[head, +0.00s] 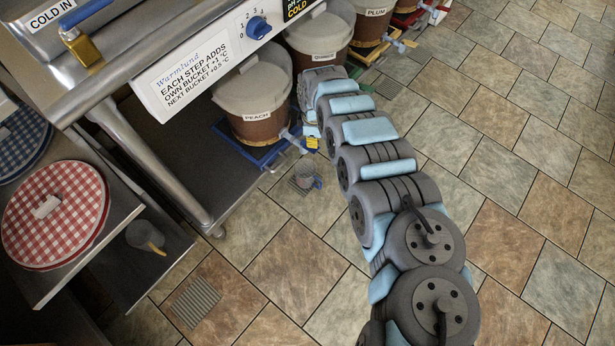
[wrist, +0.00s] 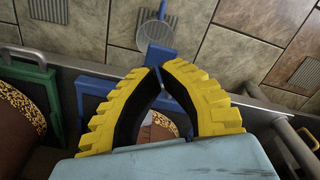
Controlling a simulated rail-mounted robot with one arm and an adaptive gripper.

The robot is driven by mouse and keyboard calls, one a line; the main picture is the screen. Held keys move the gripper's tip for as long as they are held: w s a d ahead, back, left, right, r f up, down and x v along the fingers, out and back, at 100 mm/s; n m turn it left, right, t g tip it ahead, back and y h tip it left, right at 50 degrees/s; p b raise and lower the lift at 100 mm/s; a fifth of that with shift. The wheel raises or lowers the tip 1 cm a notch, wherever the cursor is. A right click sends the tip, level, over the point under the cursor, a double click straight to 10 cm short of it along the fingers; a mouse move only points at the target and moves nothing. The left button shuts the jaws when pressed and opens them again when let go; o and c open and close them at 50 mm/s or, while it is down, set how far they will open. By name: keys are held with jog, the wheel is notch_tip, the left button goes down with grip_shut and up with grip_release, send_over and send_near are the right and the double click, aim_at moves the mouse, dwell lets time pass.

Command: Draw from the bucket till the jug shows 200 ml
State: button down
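The peach bucket (head: 252,128), brown with a pale lid, stands on a blue stand under the counter. Its tap (head: 292,138) points out over the floor. The small clear jug (head: 304,178) stands on the floor in front; it also shows in the wrist view (wrist: 157,32), beyond a blue part (wrist: 161,56). I cannot read its level or marks. My gripper (head: 312,143) is beside the tap, above the jug.
The Plum bucket (head: 370,22) and another bucket (head: 318,42) stand farther along the row. A control panel with a blue knob (head: 258,27) hangs above. A counter leg (head: 155,165) is left of the jug. The tiled floor (head: 500,150) to the right is open.

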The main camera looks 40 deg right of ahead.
jog(key=shift+f+b, duration=1.4)
jog(key=shift+f, duration=0.9)
dwell(5.7)
